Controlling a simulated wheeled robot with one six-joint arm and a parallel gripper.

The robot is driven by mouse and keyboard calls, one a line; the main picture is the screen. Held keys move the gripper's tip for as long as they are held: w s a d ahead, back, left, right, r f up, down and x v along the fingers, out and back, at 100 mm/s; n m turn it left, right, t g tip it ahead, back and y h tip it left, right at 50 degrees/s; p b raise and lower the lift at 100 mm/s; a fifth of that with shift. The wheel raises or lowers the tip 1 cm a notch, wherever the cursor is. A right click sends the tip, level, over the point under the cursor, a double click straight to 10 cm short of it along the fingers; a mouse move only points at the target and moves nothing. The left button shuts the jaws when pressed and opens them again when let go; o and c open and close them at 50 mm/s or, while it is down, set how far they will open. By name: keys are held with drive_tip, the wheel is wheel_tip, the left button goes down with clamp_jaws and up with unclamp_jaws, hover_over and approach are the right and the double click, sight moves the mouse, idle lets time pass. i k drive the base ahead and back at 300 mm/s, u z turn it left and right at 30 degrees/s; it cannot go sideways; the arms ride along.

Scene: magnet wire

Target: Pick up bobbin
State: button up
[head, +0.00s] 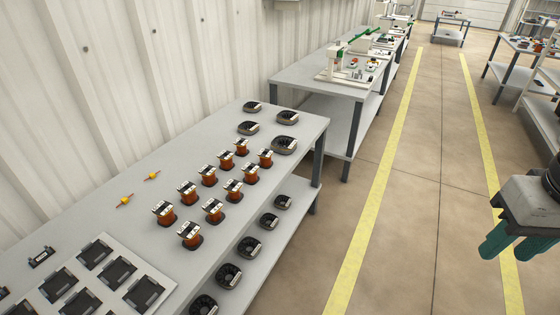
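Several bobbins wound with copper-orange wire, with black and white tops, stand upright in two rows on the near grey table (290,110). One bobbin at the front (190,236) is nearest the table's front edge, and another (265,160) stands at the far right of the group. My gripper (508,246), with teal fingers, hangs at the right edge of the view over the floor. It is well apart from the table and bobbins. Nothing shows between its fingers, but their gap is hard to judge from this angle.
Dark ring-like parts (284,145) lie behind the bobbins; more (229,275) lie on the lower shelf. A white tray (100,245) with black squares and two small orange parts (124,201) lie left. Another bench (300,70) stands beyond. The yellow-lined aisle floor (410,200) is clear.

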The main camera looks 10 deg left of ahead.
sight(250, 170)
drive_tip(key=u, duration=0.05)
drive_tip(key=i, duration=0.65)
drive_tip(key=u, duration=0.7)
drive_tip(key=i, duration=0.4)
drive_tip(key=u, duration=0.35)
